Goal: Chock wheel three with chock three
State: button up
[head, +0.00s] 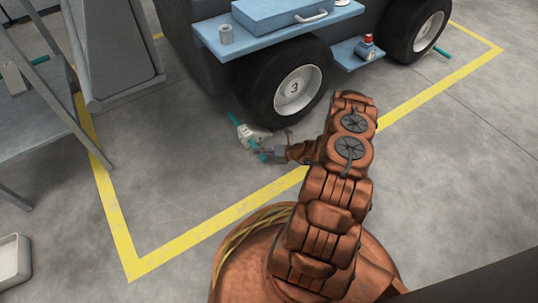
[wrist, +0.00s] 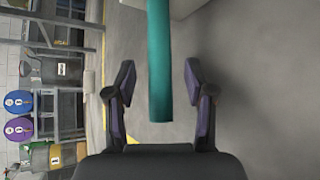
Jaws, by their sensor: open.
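Wheel three (head: 294,87) is a black tyre with a pale hub marked 3, under the blue-decked vehicle. A pale chock (head: 250,131) with teal parts sits on the floor by the lower left of this tyre; its number is not readable, and I cannot tell whether it touches the tyre. My gripper (head: 268,153) is low, just in front of the chock. In the wrist view, my gripper (wrist: 159,75) is open, with a teal bar (wrist: 160,60) between its two fingers and a visible gap on both sides.
A second wheel (head: 418,32) stands at the upper right, with a teal bar (head: 443,52) beside it. A blue step (head: 357,54) holds a red-capped bottle (head: 367,42). A grey metal frame (head: 60,100) stands at left. The floor inside the yellow line (head: 190,243) is mostly clear.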

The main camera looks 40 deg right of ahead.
jog(key=shift+w+a+f, duration=0.2)
jog(key=shift+w+a, duration=0.05)
jog(key=shift+w, duration=0.1)
jog(key=shift+c, duration=0.5)
grip_shut()
